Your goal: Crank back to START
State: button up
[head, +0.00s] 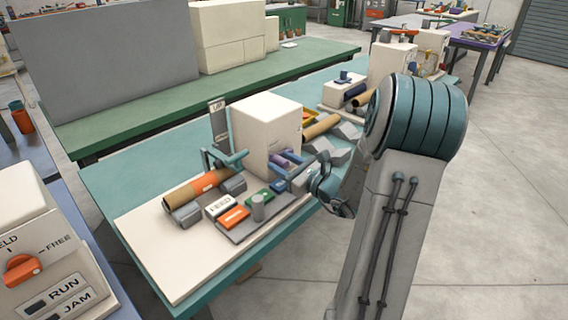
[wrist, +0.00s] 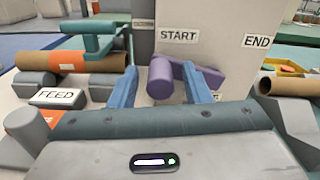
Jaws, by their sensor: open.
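The winder is a cream box (head: 270,135) on a pale base board on the teal bench. Its face carries a START label (wrist: 178,35) and an END label (wrist: 257,41) in the wrist view. A purple crank (wrist: 160,78) sticks out from the face just below START, its rounded end toward the camera. In the head view the purple crank (head: 282,160) is partly covered. My gripper (wrist: 159,64) is open, with one blue finger on each side of the crank handle. I cannot tell whether either finger touches it. In the head view my gripper (head: 288,178) is at the box's front.
A brown tube with an orange band (head: 195,187) lies on grey rollers left of the box, under a teal arm (wrist: 98,38). Another brown tube (head: 322,126) lies to the right.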

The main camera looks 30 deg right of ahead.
grip_shut()
jog(key=shift+d+r+m+p, duration=0.1)
jog(key=shift+r+m+p, duration=0.25)
jog(key=shift+p, duration=0.2)
jog(key=shift+f, duration=0.1)
grip_release()
jog(key=v, duration=1.4)
jog(key=shift+w, duration=0.1)
